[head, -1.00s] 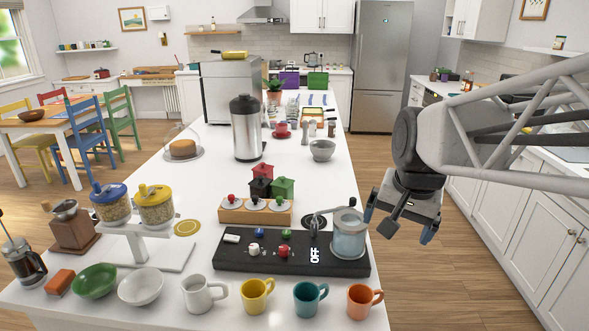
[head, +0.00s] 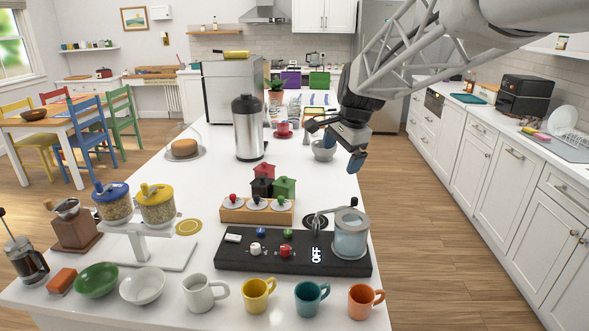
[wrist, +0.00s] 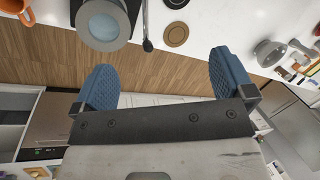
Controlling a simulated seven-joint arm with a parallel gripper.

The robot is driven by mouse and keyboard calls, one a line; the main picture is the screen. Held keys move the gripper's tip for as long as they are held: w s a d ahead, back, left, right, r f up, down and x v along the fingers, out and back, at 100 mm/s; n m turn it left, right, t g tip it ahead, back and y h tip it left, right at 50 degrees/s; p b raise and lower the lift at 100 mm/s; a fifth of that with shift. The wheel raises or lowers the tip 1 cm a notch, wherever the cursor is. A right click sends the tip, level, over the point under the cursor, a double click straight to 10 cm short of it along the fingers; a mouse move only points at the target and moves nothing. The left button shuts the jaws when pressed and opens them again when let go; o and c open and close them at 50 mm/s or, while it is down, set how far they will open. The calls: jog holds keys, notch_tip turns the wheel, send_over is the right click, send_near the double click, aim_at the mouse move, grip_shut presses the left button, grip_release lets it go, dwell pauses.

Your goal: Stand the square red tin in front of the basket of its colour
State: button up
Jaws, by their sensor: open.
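The red tin (head: 262,169) is a small square canister with a knobbed lid. It stands on the white counter behind the wooden rack, close to a black tin (head: 261,188) and a green tin (head: 285,187) that partly hide it. At the far end of the counter are a purple basket-like box (head: 290,79) and a green one (head: 319,80); I cannot make out a red basket. My gripper (head: 334,143) is open and empty, above the counter's right side near the grey bowl, right of the tins. Its spread fingers also show in the wrist view (wrist: 161,60).
A steel flask (head: 247,130), a domed cake (head: 184,147) and a grey bowl (head: 323,151) stand around the tins. In front are the wooden rack (head: 233,214), a black control panel with a glass jar (head: 351,238), and several mugs. The counter's right edge drops to the floor.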

jog(key=w+a+f+m+y, duration=0.1)
jog(key=w+a+f+m, duration=0.3)
jog(key=w, duration=0.6)
jog(key=w+a+f+m, duration=0.1)
jog(key=w+a+m, duration=0.1)
jog(key=w+a, duration=0.6)
jog(key=m+y, duration=0.1)
jog(key=m, duration=0.4)
send_near(266, 163)
jog(key=shift+g, duration=0.3)
jog(key=x, duration=0.4)
jog(key=shift+w+d+f, duration=0.15)
jog(key=shift+d+f, duration=0.05)
jog(key=shift+f, duration=0.1)
jog(key=shift+w+a+f, duration=0.1)
jog(key=shift+w+a, duration=0.05)
jog(key=shift+a, duration=0.05)
jog(key=shift+f, duration=0.1)
jog(key=shift+x, duration=1.2)
jog(key=shift+a, duration=0.1)
jog(key=shift+x, duration=2.6)
